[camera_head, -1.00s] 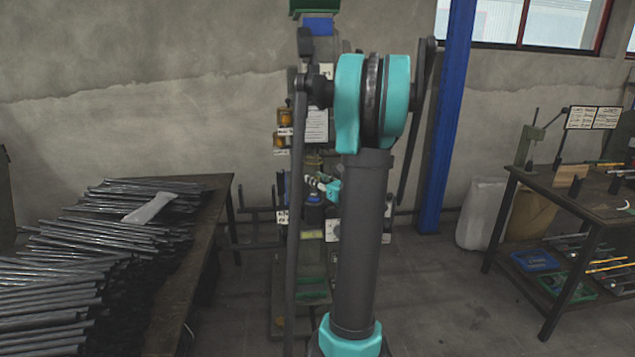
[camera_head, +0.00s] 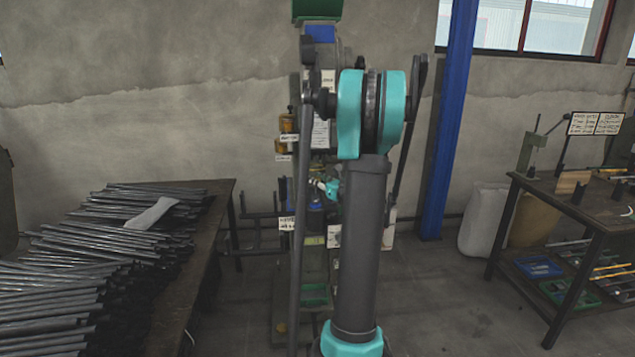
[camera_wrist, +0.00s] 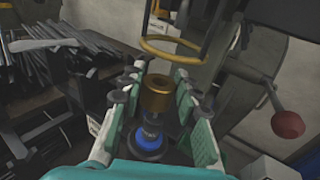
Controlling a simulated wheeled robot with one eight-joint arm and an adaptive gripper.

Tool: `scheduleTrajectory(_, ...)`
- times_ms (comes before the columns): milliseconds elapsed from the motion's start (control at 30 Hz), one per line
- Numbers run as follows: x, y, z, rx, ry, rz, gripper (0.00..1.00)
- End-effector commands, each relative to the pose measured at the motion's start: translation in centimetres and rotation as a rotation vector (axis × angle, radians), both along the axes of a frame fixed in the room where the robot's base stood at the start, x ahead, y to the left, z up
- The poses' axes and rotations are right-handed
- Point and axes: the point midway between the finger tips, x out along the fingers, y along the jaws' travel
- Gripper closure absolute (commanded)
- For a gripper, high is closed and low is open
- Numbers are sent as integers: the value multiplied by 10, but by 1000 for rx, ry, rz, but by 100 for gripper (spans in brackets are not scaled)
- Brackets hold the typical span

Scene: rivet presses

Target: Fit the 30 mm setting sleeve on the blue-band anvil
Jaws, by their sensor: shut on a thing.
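A brass-coloured sleeve (camera_wrist: 157,95) sits between the fingers of my gripper (camera_wrist: 161,82) in the wrist view. My gripper is shut on it. The anvil with a blue band (camera_wrist: 150,138) shows just below the sleeve in that picture, in line with it. I cannot tell whether the sleeve touches the anvil or is still above it. In the head view my gripper (camera_head: 331,187) is a small teal and white shape in front of the press (camera_head: 325,85). My own arm hides much of the press there, and the sleeve cannot be made out.
A yellow ring (camera_wrist: 170,48) and a red ball knob (camera_wrist: 288,124) are close to my gripper in the wrist view. A table of dark rods (camera_head: 100,235) stands left, a workbench (camera_head: 590,205) right. A blue post (camera_head: 450,120) rises behind. Floor between is clear.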

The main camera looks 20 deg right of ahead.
Motion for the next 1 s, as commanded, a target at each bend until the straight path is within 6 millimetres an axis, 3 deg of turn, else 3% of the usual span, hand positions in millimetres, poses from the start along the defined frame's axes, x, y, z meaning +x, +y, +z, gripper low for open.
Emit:
scheduleTrajectory(267, 14, -4, 0, 0, 0, -1, 100)
scheduleTrajectory(1000, 13, -4, -31, 0, 0, -1, 100)
